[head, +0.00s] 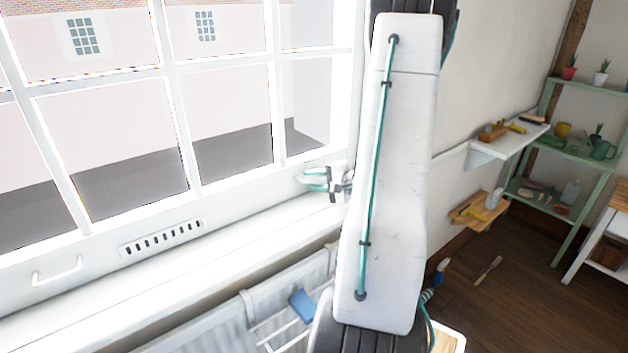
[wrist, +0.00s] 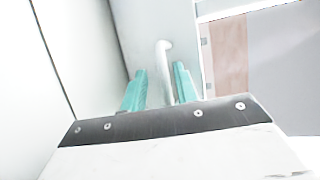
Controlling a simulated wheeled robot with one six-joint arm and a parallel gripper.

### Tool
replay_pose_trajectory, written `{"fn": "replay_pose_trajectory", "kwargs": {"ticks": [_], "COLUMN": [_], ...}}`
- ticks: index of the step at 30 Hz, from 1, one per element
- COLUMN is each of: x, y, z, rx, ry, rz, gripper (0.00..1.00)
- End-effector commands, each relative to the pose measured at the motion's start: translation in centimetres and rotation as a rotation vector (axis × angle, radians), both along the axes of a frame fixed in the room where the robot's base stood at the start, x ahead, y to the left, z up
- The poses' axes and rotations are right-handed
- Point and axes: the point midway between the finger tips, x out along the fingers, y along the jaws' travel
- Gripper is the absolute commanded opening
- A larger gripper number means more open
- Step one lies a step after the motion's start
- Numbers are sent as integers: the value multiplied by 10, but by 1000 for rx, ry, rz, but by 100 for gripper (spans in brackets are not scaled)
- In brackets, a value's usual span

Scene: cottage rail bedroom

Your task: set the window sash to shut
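The white window sash (head: 100,243) fills the left of the head view, with glass panes, a slotted vent and a bar handle (head: 57,272) at the left of its bottom rail. I cannot tell whether a gap lies under the rail. My gripper (head: 318,180) is at the right end of the bottom rail, partly hidden by my arm. In the wrist view a white bent handle (wrist: 165,65) stands between the two teal fingertips of my gripper (wrist: 160,88). The fingers are apart, and a gap shows between the left finger and the handle.
A white sill (head: 190,265) runs below the sash, with a radiator (head: 200,315) and a blue item (head: 302,305) under it. At right are a wall shelf (head: 505,142), a lower wooden shelf (head: 480,211) and a green rack (head: 590,160). The wooden floor (head: 500,305) has a brush lying on it.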

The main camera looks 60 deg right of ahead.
Motion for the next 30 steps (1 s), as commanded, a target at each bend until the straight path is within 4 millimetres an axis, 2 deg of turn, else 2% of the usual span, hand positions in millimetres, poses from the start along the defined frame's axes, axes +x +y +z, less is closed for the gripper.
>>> {"fn": "replay_pose_trajectory", "kwargs": {"ticks": [5, 12, 18, 30], "x": [-8, -48, -71, -76], "y": [-2, -6, -7, -6], "z": [3, 11, 16, 17], "rx": [-2, -1, 0, 1], "ry": [-2, -1, 0, 0], "rz": [-3, -5, -3, 0], "gripper": [30, 30, 30, 30]}}
